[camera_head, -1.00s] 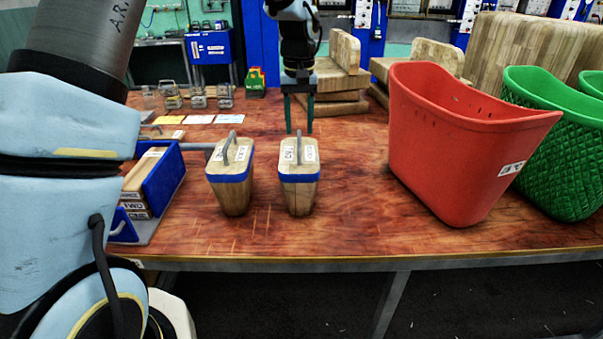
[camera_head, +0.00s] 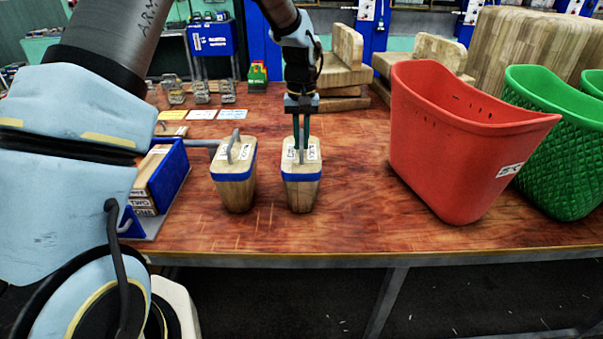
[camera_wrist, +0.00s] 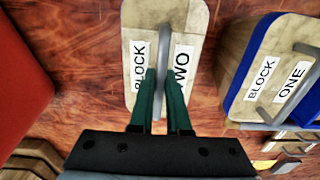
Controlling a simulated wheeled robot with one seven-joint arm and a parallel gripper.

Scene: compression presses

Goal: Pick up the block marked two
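The block marked two (camera_head: 301,191) is a tapered wooden block with a blue band and a grey handle on top. It stands upright on the table at the middle of the head view. In the wrist view, its top (camera_wrist: 186,23) shows labels reading BLOCK and TWO. My gripper (camera_head: 301,157) is above it, pointing down, with its green fingers drawn close together on either side of the handle. The fingers (camera_wrist: 161,78) look shut on the handle in the wrist view. The fingers hide part of the handle and labels.
The block marked one (camera_head: 235,190) stands close to the left. A blue bin (camera_head: 172,180) with wooden pieces is farther left. A red bin (camera_head: 450,150) and a green basket (camera_head: 565,150) stand to the right. Wooden boards (camera_head: 345,75) lie behind.

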